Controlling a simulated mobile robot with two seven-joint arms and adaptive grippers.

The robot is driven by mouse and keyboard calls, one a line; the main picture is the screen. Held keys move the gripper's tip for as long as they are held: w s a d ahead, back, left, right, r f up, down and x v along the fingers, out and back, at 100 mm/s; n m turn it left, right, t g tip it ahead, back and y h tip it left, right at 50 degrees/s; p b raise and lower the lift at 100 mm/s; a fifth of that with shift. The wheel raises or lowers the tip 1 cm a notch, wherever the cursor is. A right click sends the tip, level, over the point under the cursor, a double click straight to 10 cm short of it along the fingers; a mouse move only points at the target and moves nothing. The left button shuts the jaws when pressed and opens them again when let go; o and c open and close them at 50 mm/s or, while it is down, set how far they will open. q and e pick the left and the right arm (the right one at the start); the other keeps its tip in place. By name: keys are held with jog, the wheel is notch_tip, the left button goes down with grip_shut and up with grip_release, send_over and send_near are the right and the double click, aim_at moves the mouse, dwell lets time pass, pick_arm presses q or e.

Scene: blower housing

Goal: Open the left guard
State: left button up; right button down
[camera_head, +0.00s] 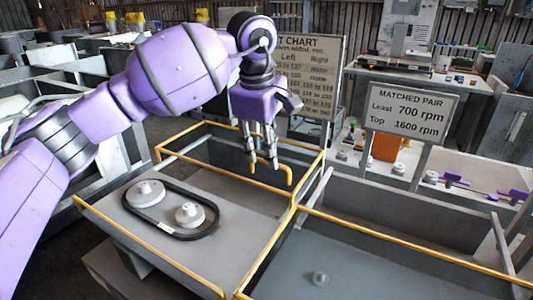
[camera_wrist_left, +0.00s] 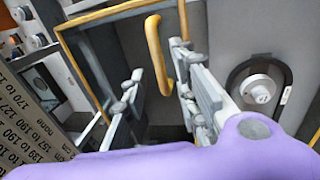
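The left guard (camera_head: 263,206) is a yellow-edged frame over the left bay of the housing. A yellow bar handle (camera_head: 270,180) stands near its far right corner; the handle also shows in the left wrist view (camera_wrist_left: 157,55). My left gripper (camera_head: 262,163) points down just above the handle. Its fingers are apart, and in the left wrist view the handle shows between and beyond the fingertips (camera_wrist_left: 155,85). I cannot tell whether they touch it. Two pale pulleys (camera_head: 146,192) (camera_head: 190,214) with a dark belt (camera_head: 172,228) around them lie in the left bay. My right gripper is not in view.
The right bay (camera_head: 360,265), also yellow-edged, holds a small round hub (camera_head: 320,278). A chart sign (camera_head: 318,75) stands close behind my left gripper. A "MATCHED PAIR" sign (camera_head: 410,110) stands at the right. Benches with parts lie behind.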

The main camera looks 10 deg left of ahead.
pick_arm(q)
notch_tip(320, 180, up, 10)
jog(key=s, duration=0.2)
jog(key=shift+a, duration=0.35)
